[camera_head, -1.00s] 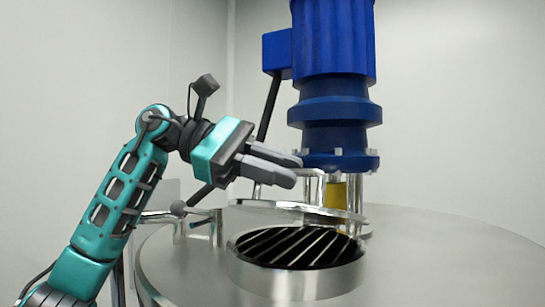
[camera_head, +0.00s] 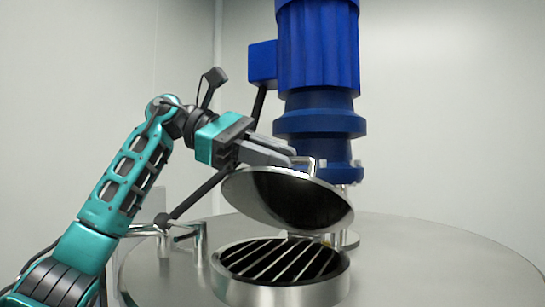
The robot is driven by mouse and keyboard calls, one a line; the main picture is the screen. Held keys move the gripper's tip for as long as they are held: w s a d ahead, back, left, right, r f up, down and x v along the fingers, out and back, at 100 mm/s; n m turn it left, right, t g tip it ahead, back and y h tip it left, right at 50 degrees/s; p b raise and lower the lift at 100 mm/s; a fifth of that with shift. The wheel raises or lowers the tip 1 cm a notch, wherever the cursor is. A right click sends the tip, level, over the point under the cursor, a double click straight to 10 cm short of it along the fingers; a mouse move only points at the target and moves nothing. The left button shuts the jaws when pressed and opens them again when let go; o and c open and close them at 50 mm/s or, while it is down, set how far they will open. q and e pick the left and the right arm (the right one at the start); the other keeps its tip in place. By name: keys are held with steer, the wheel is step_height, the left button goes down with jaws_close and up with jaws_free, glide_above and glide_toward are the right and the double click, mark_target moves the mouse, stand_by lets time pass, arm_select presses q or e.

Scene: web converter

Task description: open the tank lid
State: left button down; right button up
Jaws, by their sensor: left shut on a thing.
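The round metal tank lid (camera_head: 290,204) is tilted up above the tank opening, its dark underside facing me. Its bar handle (camera_head: 314,163) shows at the upper edge, partly hidden behind the fingers. My left gripper (camera_head: 292,156) comes in from the left and is shut on the lid handle; the exact contact is hard to see. The round opening (camera_head: 280,292) has a raised metal rim, with a slatted grate (camera_head: 280,260) across it. The lid is clear of the front of the rim. My right gripper is not in view.
A large blue motor (camera_head: 318,60) stands on the tank top just behind the lid. Bent metal pipework (camera_head: 180,232) is at the left of the opening, near my left arm. The tank top (camera_head: 430,262) is clear on the right.

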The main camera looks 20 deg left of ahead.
arm_select(q)
steer(key=c, duration=1.2)
jaws_free()
steer(key=shift+o, duration=0.2)
steer(key=v, duration=1.3)
